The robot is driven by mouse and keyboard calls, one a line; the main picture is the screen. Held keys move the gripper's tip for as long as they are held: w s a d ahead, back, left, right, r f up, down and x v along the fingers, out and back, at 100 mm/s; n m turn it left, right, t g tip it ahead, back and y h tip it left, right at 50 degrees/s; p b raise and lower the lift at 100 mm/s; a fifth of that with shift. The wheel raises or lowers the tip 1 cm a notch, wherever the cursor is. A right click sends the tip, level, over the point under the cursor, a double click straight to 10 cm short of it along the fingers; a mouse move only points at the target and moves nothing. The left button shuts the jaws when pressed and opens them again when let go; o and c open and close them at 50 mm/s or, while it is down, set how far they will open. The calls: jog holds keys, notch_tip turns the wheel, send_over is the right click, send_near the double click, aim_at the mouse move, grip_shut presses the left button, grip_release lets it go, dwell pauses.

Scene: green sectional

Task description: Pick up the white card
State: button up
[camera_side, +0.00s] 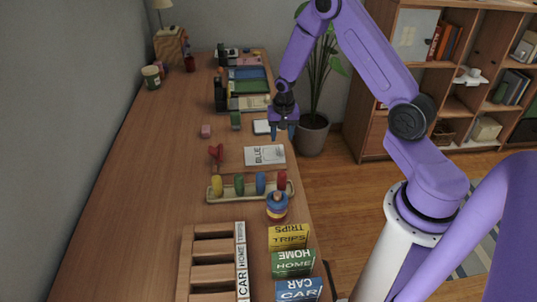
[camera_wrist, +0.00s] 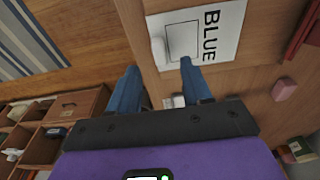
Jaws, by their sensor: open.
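A white card (camera_side: 264,155) printed with the word BLUE lies flat on the wooden desk near its right edge. It also shows at the top of the wrist view (camera_wrist: 222,50), with an outlined rectangle beside the word. My gripper (camera_side: 283,134) is open and points down, above the desk's right edge and a little beyond the card in the side view. A small white rounded item (camera_wrist: 158,48) overlaps the card's edge.
A pink block (camera_side: 206,131), a red item (camera_side: 216,152) and a green block (camera_side: 236,120) stand near the card. Another flat white item (camera_side: 262,127) lies left of my gripper. A tray with coloured pegs (camera_side: 233,198) is on the nearer side. A potted plant (camera_side: 312,135) stands beyond the edge.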

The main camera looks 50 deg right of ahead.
aim_at(281, 148)
jog(key=shift+w+d+f, duration=0.15)
jog(key=shift+d+f, duration=0.05)
jog(key=shift+f, duration=0.9)
jog(key=shift+w+d+f, duration=0.15)
jog(key=shift+f, duration=1)
jog(key=shift+w+d+f, duration=0.15)
jog(key=shift+d+f, duration=0.05)
jog(key=shift+f, duration=0.9)
grip_shut()
